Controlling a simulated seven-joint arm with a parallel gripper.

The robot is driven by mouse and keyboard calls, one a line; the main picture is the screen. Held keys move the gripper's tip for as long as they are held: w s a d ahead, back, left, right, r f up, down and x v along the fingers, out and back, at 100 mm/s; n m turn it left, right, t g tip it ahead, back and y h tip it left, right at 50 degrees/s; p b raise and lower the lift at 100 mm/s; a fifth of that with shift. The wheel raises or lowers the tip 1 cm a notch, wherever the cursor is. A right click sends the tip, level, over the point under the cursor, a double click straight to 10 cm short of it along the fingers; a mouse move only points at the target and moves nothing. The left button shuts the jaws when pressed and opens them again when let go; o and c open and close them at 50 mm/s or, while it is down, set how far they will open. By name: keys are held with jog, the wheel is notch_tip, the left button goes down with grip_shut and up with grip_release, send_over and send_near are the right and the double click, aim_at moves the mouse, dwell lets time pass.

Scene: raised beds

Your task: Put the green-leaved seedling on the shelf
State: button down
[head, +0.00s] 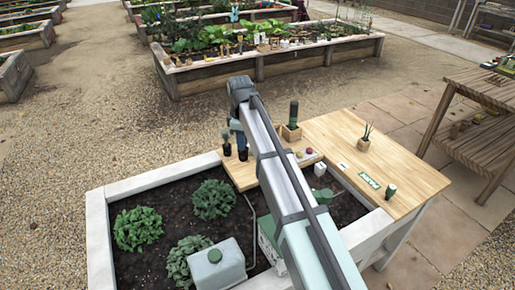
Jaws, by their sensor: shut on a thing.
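My gripper (235,143) is at the end of my arm, low over the left end of the wooden work board (328,128). It is shut on a small dark thing, too small and too covered to name. Two dark shapes show at its tip, and I cannot tell fingers from pots there. No green leaves can be made out in its grip. A wooden pot (363,145) with thin upright sprigs stands on the board. A slatted wooden shelf (466,140) stands at the right, apart from the board.
A cactus-like plant (293,115) in a wooden pot stands right of my gripper. Leafy plants (138,229) grow in the white-edged bed.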

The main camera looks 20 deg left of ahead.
jog(key=shift+r, duration=0.4)
jog(key=shift+w+d, duration=0.15)
jog(key=shift+d, duration=0.05)
jog(key=w+d+m, duration=0.3)
jog(key=w+d, duration=0.5)
jog(key=d, duration=1)
jog(key=w+d+m, duration=0.2)
jog(key=w+d, duration=0.7)
jog(key=d, duration=0.9)
jog(key=w+d+m, duration=0.3)
jog(key=w+d, duration=0.5)
jog(key=d, duration=1.1)
jog(key=shift+s+a+f, duration=0.1)
jog(key=shift+a+f, duration=0.05)
jog(key=shift+f, duration=2.3)
jog(key=shift+a+f, duration=0.1)
jog(key=shift+f, duration=2.35)
jog(key=shift+f, duration=0.1)
jog(key=c, duration=1.1)
grip_release()
